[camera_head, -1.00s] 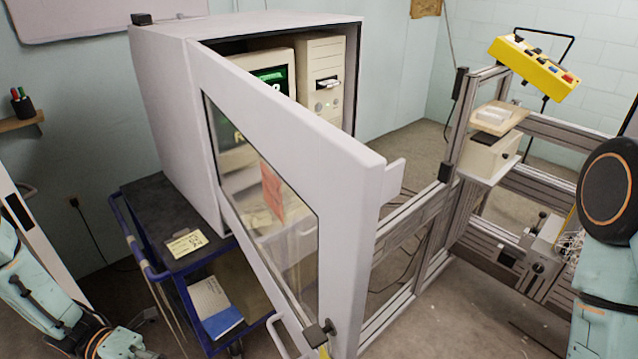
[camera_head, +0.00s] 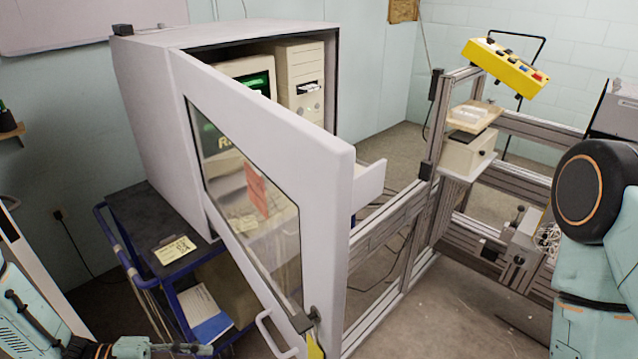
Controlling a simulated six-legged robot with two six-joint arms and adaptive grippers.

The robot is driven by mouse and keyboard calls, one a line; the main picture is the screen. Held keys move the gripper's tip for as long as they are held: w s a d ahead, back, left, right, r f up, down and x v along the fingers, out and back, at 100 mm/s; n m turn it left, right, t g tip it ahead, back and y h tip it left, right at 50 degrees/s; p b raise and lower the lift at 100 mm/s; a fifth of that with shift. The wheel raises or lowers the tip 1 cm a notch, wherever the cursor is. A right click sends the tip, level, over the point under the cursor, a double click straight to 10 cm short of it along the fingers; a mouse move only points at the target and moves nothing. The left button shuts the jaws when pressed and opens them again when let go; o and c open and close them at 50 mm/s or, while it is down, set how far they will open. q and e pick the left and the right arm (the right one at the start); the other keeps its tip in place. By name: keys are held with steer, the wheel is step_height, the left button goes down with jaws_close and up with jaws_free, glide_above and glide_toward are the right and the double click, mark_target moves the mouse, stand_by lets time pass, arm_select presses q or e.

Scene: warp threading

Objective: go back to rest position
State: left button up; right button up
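The door handle (camera_head: 270,330) is at the door's lower edge.
The blue cart (camera_head: 120,210) carries a yellow label (camera_head: 174,250). An aluminium frame (camera_head: 400,225) runs along the right, with a yellow button box (camera_head: 505,68) above it. Bare floor (camera_head: 440,320) lies at the lower right, between the frame and my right arm.

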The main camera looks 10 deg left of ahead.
arm_select(q)
steer(key=d+f+n+t+y+b, duration=0.1)
steer(key=d+f+n+y+b, duration=0.2)
steer(key=f+n, duration=0.55)
steer(key=d+f+n+y+b, duration=0.1)
steer(key=f+n+y+b, duration=0.2)
steer(key=f+n+y, duration=0.55)
steer(key=s+f+n+g+y+b, duration=0.1)
steer(key=s+f+n+g+b, duration=0.2)
steer(key=s+b, duration=0.3)
steer(key=s+f+n+g+y+b, duration=0.2)
steer(key=s+f+n+b, duration=0.3)
steer(key=s, duration=0.6)
steer(key=shift+s+a+f+g+b, duration=0.25)
steer(key=shift+g+b, duration=0.25)
steer(key=shift+b, duration=0.35)
steer(key=shift+s+d, duration=0.15)
steer(key=shift+d, duration=0.05)
